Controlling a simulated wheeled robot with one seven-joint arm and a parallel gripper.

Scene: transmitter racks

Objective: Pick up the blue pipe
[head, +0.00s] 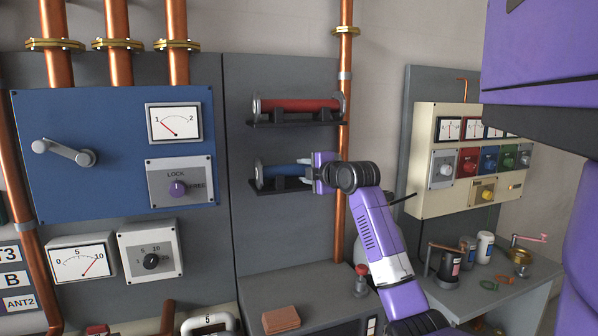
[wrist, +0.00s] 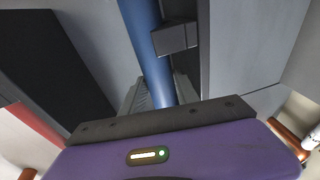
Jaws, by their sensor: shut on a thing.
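The blue pipe (head: 284,171) lies level in the lower black holder on the grey wall panel, with a grey metal cap at its left end. My purple gripper (head: 308,173) is at the pipe's right part and is shut on it; its body hides the pipe's right end. In the wrist view the blue pipe (wrist: 147,50) runs down between the grey fingers (wrist: 153,94). A dark block of the holder (wrist: 175,37) sits beside the pipe there.
A red pipe (head: 298,105) rests in the upper holder, just above. A vertical copper pipe (head: 344,118) runs close by my gripper. A grey cabinet (head: 290,284) with a brown block (head: 281,320) stands below. A cream meter box (head: 466,160) is at right.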

